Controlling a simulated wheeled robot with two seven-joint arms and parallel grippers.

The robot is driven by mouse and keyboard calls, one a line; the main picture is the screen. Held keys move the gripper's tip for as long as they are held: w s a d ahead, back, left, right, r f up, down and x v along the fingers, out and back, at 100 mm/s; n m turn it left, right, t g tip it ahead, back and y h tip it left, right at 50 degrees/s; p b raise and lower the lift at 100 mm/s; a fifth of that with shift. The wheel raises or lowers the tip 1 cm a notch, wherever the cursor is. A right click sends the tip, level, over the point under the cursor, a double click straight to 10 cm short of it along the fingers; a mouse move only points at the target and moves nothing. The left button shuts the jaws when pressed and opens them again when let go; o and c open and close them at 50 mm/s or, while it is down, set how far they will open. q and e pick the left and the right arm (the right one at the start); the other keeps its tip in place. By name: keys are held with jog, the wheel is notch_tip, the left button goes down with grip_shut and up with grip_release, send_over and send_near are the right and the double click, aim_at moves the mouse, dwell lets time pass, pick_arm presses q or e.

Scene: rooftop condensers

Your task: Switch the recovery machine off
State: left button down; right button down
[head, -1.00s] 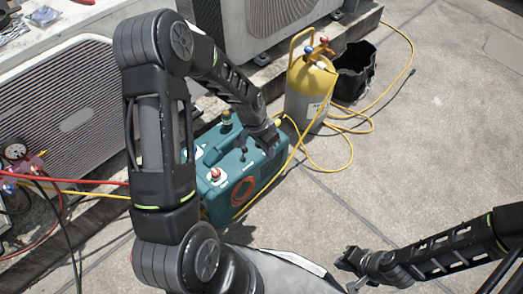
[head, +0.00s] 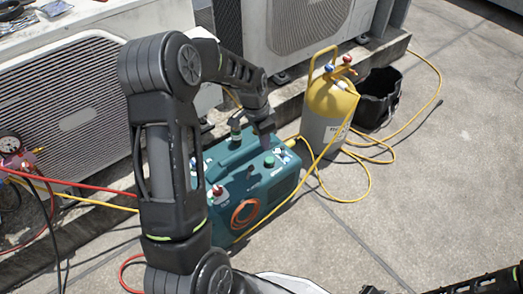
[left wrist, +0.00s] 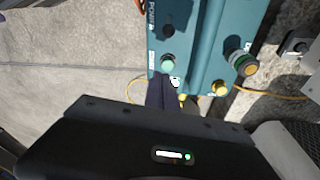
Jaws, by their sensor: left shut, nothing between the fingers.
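The teal recovery machine (head: 262,205) stands on the ground against the kerb, with a coiled orange cord on its near side. On its top panel a green round knob (head: 268,161) shows; it also shows in the left wrist view (left wrist: 167,63), with a black switch or knob (left wrist: 168,31) farther along the panel. My left gripper (head: 268,143) is shut and empty, fingers pointing down at the panel, close to the green knob. I cannot tell whether the fingertips touch the panel. My right gripper (head: 371,289) is barely in view at the bottom edge, its jaws cut off.
A yellow-topped grey cylinder (head: 325,110) stands behind the machine, beside a black bucket (head: 378,97). A yellow hose (head: 368,190) loops on the concrete. Condensers (head: 70,105) line the back. Red and yellow hoses run in from the left. Open concrete lies at the right.

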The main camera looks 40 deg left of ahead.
aim_at(250, 173)
pick_arm(q)
jog(key=f+b, duration=0.1)
jog(key=f, duration=0.2)
jog(key=f+b, duration=0.1)
jog(key=f, duration=0.2)
jog(key=w+d+f+b, duration=0.1)
jog(key=f, duration=0.2)
jog(key=shift+f+b, duration=0.1)
jog(key=shift+b, duration=0.2)
jog(key=shift+s+a+f, duration=0.2)
jog(key=shift+s+a, duration=0.05)
jog(key=shift+s+a+r+b, duration=0.2)
jog(key=shift+s+a, duration=0.05)
jog(key=shift+s, duration=0.25)
jog(key=shift+s+a+r+b, duration=0.15)
jog(key=shift+s+a+b, duration=0.05)
jog(key=shift+s, duration=0.25)
jog(key=shift+s+a+r+b, duration=0.2)
jog(key=shift+s+a, duration=0.05)
jog(key=shift+s, duration=0.25)
